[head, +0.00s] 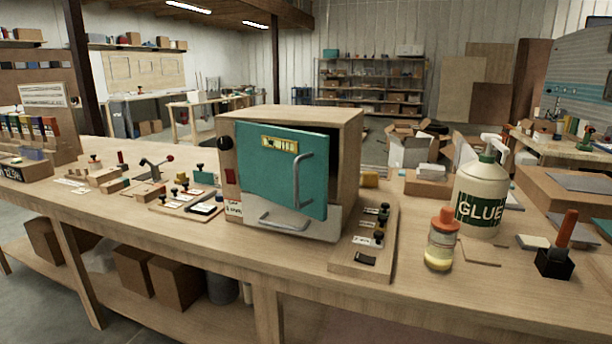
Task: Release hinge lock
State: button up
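A wooden box (310,113) stands on the workbench at the middle of the picture. Its teal door (262,185) hangs ajar, with a dark gap along its right side. The door has a yellow label (279,143) and a metal handle (302,180). A second metal handle (283,221) is on the pale lower front. A black knob (225,143) and a red square (230,176) are at the left edge. I cannot tell which part is the hinge lock. My gripper is not in view.
Boards with small black-knobbed fittings lie left (186,203) and right (364,240) of the box. A glue bottle (481,195), an orange-capped jar (441,240) and a handled tool in a black block (555,262) stand at right. The bench's front strip (200,245) is mostly clear.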

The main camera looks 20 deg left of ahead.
aim_at(230, 174)
jog(key=u, duration=1.3)
jog(key=i+j, duration=0.1)
jog(key=i, duration=0.35)
jog(key=i+j, duration=0.15)
jog(key=i, duration=0.25)
jog(key=i+j+z, duration=0.1)
jog(key=i, duration=0.35)
